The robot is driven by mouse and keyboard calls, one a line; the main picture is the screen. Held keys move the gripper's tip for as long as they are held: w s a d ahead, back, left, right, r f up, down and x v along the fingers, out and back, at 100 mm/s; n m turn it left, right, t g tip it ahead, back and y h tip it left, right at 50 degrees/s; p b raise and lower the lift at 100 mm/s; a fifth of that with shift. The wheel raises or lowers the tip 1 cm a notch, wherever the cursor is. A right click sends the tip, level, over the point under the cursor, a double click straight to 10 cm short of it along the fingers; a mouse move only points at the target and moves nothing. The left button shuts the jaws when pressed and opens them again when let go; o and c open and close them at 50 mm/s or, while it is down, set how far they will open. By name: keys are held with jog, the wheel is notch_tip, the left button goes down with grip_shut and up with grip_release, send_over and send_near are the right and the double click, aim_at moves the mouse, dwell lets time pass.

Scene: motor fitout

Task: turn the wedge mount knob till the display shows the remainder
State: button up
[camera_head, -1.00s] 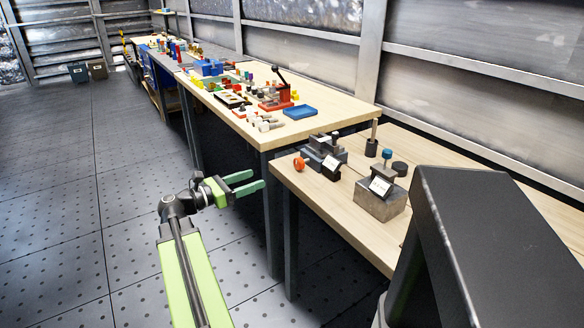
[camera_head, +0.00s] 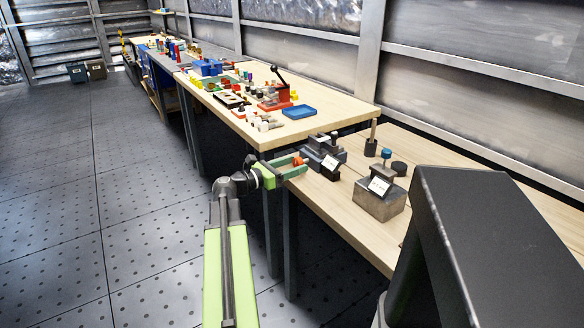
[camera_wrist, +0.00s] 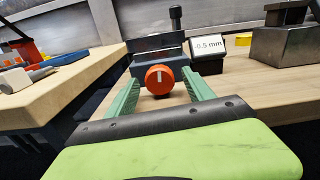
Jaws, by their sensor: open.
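The orange-red wedge mount knob (camera_wrist: 159,80) faces me in the wrist view, with a white mark pointing up on its face. It sits on the front of a dark grey mount (camera_wrist: 158,48). The display (camera_wrist: 209,46) to its right reads "-0.5 mm". My gripper (camera_wrist: 158,87) is open, with one green finger on each side of the knob; I cannot tell whether they touch it. In the head view my gripper (camera_head: 294,167) reaches the near bench's left edge, and the knob (camera_head: 298,161) shows between the fingers. The mount (camera_head: 318,150) and display (camera_head: 330,163) stand just beyond.
A metal block with a blue knob (camera_head: 387,154) and its own label (camera_head: 380,186) stands to the right on the near bench (camera_head: 330,195). Dark cylinders stand behind. The longer bench beyond holds a red lever press (camera_head: 277,95) and blue tray (camera_head: 299,112).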

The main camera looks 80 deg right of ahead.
jog(key=shift+c, duration=0.3)
grip_shut()
jog(key=m, duration=0.4)
jog(key=shift+m, duration=0.3)
jog(key=shift+o, duration=0.3)
grip_release()
jog(key=shift+w, duration=0.1)
jog(key=v, duration=1.7)
jog(key=shift+a, duration=0.2)
